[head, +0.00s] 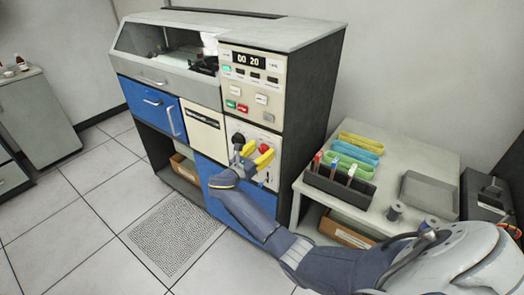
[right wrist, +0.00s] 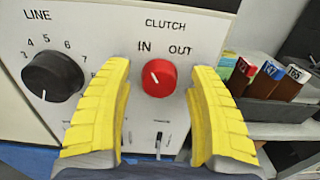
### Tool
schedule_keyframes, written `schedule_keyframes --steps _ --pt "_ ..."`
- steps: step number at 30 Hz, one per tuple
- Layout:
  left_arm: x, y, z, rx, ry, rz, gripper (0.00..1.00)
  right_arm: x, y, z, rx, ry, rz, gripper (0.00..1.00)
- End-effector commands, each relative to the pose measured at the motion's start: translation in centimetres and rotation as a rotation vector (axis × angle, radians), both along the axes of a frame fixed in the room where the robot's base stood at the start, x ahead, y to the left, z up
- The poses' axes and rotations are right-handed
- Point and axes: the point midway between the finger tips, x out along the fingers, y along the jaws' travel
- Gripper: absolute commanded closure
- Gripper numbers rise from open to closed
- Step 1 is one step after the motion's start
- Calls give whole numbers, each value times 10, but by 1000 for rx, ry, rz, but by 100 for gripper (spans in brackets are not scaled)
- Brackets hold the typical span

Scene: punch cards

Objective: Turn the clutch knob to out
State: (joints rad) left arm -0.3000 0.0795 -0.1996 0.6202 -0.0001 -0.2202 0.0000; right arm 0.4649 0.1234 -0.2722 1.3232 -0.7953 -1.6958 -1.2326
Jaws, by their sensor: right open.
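The red clutch knob (right wrist: 158,78) sits on the pale panel (right wrist: 135,50) under the word CLUTCH, between the labels IN and OUT. Its white mark points up and left, toward IN. The knob also shows in the head view (head: 264,148) on the machine's front. My right gripper (head: 253,157) is open in front of the panel. In the right wrist view its yellow fingers stand on either side of the knob, with a gap on each side. My left gripper is not in view.
A black LINE dial (right wrist: 52,77) is left of the knob, close to the left finger. A small lever (right wrist: 158,142) is below. To the right, a table (head: 440,160) holds a dark card rack (head: 338,187), coloured trays (head: 355,148) and a grey tray (head: 428,195).

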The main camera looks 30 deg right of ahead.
Motion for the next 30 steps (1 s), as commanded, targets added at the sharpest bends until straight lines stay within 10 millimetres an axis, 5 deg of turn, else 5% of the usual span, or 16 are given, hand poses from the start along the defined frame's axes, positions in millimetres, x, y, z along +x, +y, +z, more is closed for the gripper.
schedule_keyframes --steps 12,27,30 --pt "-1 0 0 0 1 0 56 1 -3 0 0 -1 0 41" --pt "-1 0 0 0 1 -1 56 1 -3 0 0 -1 0 99" --pt "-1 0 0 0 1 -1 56 1 -3 1 -1 -1 0 100"
